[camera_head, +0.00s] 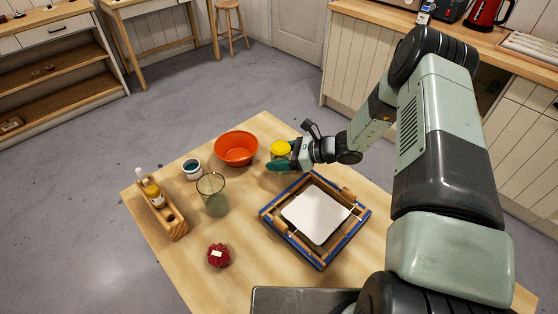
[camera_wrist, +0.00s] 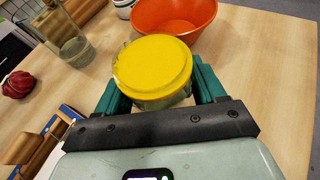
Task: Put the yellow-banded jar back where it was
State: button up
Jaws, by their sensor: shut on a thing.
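The yellow-banded jar (camera_head: 280,149) is a small jar showing a yellow top, near the far edge of the table, right of the orange bowl. In the wrist view the jar (camera_wrist: 153,68) sits between the two green fingers, its yellow top facing the camera. My gripper (camera_head: 281,162) is shut on it. My gripper also shows in the wrist view (camera_wrist: 160,95). The jar's lower part is mostly hidden, and I cannot tell whether its base touches the table.
An orange bowl (camera_head: 236,148), a small white jar (camera_head: 192,169) with teal contents and a glass (camera_head: 212,195) stand left of my gripper. A wooden rack (camera_head: 177,226) holds bottles. A blue-edged frame (camera_head: 268,211) lies nearer. A red bundle (camera_head: 218,255) sits at the front.

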jog(key=shift+f, duration=0.85)
jog(key=o, duration=1.3)
jog(key=shift+f, duration=0.15)
jog(key=shift+c, duration=0.2)
jog(key=shift+r, duration=0.2)
jog(key=v, duration=1.2)
